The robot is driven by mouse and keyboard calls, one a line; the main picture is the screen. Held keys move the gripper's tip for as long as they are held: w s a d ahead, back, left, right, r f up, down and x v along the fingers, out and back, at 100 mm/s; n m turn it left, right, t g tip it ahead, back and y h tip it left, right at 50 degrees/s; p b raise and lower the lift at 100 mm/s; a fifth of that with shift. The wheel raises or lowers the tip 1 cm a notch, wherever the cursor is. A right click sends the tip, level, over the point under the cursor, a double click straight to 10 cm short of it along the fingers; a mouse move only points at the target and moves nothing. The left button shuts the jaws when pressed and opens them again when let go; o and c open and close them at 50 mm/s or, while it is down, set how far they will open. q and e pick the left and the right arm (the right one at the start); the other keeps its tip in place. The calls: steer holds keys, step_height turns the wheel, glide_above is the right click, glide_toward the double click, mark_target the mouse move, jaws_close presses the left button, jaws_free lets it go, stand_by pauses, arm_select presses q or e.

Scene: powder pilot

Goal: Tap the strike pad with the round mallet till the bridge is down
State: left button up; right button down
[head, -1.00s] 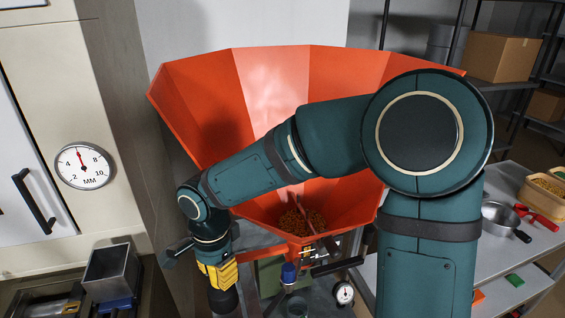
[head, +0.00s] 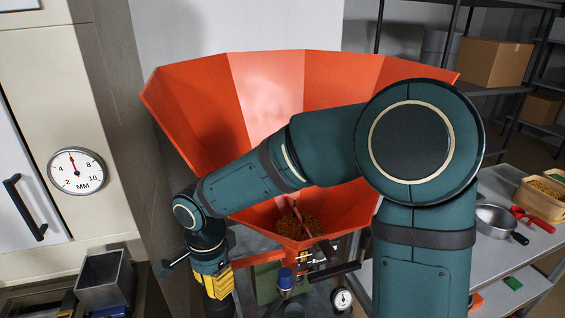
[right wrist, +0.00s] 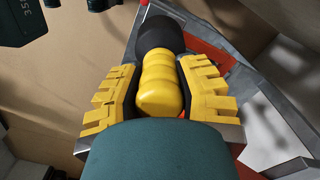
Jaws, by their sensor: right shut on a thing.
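The large orange hopper (head: 265,90) stands in the middle of the head view. Brown-orange granules (head: 297,226) lie at its bottom around a thin rod. My right gripper (head: 216,284) is low at the left, beside the hopper's lower wall. In the right wrist view my right gripper (right wrist: 160,92) is shut on the yellow handle of the round mallet (right wrist: 160,75). The mallet's black round head (right wrist: 160,35) points away from the gripper. I cannot make out the strike pad, nor whether the mallet touches anything. My left gripper is out of view.
A dial marked MM (head: 76,171) is on the cabinet at left, above a metal bin (head: 103,280). A small gauge (head: 341,298) sits below the hopper outlet. A table at right holds a pan (head: 494,219) and a tray of granules (head: 545,195).

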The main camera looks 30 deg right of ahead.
step_height(320, 180, down, 4)
steer(key=b, duration=0.2)
steer(key=shift+b, duration=0.35)
step_height(320, 180, up, 6)
steer(key=p, duration=0.4)
steer(key=shift+f, duration=0.2)
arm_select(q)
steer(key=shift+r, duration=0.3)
arm_select(e)
steer(key=shift+f, duration=0.15)
stand_by(1.1)
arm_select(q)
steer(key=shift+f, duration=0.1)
arm_select(e)
steer(key=shift+f, duration=0.1)
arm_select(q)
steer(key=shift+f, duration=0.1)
arm_select(e)
steer(key=shift+f, duration=0.1)
